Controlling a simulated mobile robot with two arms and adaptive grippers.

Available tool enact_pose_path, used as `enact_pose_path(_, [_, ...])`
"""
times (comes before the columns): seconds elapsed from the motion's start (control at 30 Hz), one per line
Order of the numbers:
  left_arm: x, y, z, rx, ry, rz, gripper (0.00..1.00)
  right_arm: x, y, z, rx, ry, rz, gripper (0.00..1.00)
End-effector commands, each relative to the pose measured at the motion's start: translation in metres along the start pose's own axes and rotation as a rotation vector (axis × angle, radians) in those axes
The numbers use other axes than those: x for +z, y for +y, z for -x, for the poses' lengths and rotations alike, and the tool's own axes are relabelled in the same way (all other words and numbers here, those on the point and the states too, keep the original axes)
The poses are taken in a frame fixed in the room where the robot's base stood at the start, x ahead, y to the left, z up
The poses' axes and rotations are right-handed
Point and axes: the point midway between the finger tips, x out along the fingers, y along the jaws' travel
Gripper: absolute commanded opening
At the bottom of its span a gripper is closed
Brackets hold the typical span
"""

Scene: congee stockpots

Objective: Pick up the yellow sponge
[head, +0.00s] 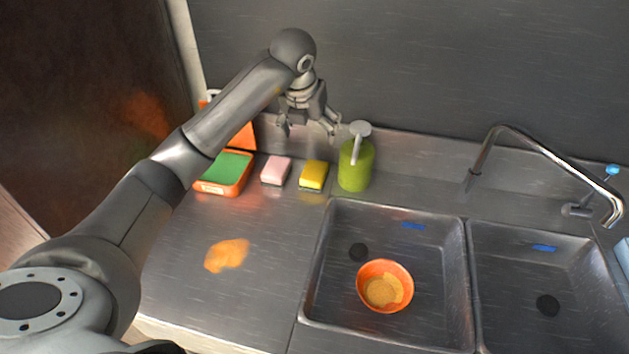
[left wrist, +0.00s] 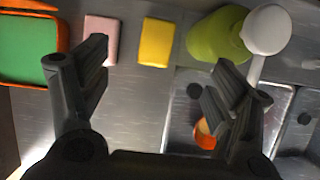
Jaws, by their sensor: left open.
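The yellow sponge (head: 313,175) lies on the steel counter between a pink sponge (head: 276,170) and a green soap bottle (head: 356,165). It also shows in the left wrist view (left wrist: 156,42), at the top between the fingers' directions. My left gripper (head: 308,130) is open and empty, raised above the back of the counter with its fingers pointing down. In the left wrist view its spread fingers (left wrist: 158,85) frame bare counter and stand apart from the sponge. My right gripper is not in view.
An orange tray with a green inside (head: 225,187) stands left of the sponges. Two sink basins (head: 335,290) lie to the right, the left one holding an orange bowl (head: 373,268). A faucet (head: 545,150) stands behind them. An orange stain (head: 227,255) marks the open counter in front.

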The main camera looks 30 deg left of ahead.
Motion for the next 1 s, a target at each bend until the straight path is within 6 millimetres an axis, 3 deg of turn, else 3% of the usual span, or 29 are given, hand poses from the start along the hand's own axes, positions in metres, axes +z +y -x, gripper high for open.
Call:
enact_pose_path(0.03, [-0.005,0.0,-0.012,0.0,0.0,0.0,0.82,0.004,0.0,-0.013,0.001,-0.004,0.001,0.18])
enact_pose_path(0.2, [-0.015,0.0,-0.037,0.0,0.001,0.0,0.82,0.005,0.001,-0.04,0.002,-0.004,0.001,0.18])
enact_pose_path(0.4, [-0.024,0.0,-0.057,0.0,0.0,0.0,0.82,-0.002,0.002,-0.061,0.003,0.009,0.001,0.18])
enact_pose_path(1.0, [-0.025,0.0,-0.118,0.0,0.003,0.0,0.82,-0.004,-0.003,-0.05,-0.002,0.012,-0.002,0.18])
